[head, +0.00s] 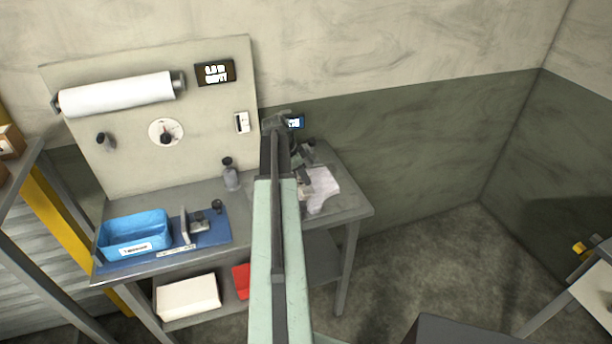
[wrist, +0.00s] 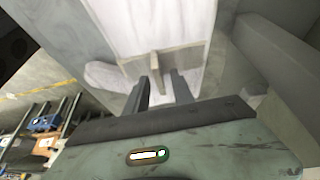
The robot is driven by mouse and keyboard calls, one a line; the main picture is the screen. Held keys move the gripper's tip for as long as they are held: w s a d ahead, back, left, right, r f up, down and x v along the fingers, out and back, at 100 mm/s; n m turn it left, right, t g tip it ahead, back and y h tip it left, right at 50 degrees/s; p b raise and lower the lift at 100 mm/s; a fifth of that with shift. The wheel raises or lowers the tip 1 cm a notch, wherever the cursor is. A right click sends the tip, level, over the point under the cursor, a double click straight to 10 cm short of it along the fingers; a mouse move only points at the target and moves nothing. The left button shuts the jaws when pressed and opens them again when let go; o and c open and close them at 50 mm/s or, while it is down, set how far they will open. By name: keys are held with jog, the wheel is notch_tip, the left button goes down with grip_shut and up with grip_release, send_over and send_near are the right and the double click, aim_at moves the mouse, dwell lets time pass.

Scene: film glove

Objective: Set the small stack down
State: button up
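In the wrist view, my gripper's two dark fingers (wrist: 160,82) stand apart with a visible gap between them. A narrow beige upright piece (wrist: 155,63) shows between and just beyond the fingertips; contact with either finger is not visible. White sheet-like material (wrist: 150,28) with a beige band lies beyond the fingers. In the head view, my gripper (head: 304,154) is over the right part of the bench, partly hidden by my arm. White material (head: 321,188) shows beside it on the bench. I cannot tell which of these is the small stack.
The grey bench (head: 345,197) holds a blue bin (head: 135,232) and a blue mat (head: 218,236) at left, and a grey bottle (head: 230,174) at back. A panel with a white roll (head: 117,94) rises behind. A white box (head: 188,297) sits on the lower shelf.

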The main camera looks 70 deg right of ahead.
jog(key=p+v, duration=0.9)
jog(key=v, duration=0.2)
jog(key=w+a+f+n+t, duration=0.1)
jog(key=w+a+n, duration=0.6)
jog(key=w+a, duration=0.75)
jog(key=w+a+n+t, duration=0.2)
jog(key=w+a+n, duration=0.75)
jog(key=a, duration=0.85)
jog(key=w+a+n+y, duration=0.1)
jog(key=a+n, duration=0.5)
jog(key=a, duration=1)
jog(key=w+a+n+y, duration=0.1)
jog(key=a+n, duration=0.4)
jog(key=a, duration=1.1)
jog(key=shift+w+f+n+y, duration=0.35)
jog(key=shift+w+f+y, duration=0.05)
jog(key=shift+w, duration=0.4)
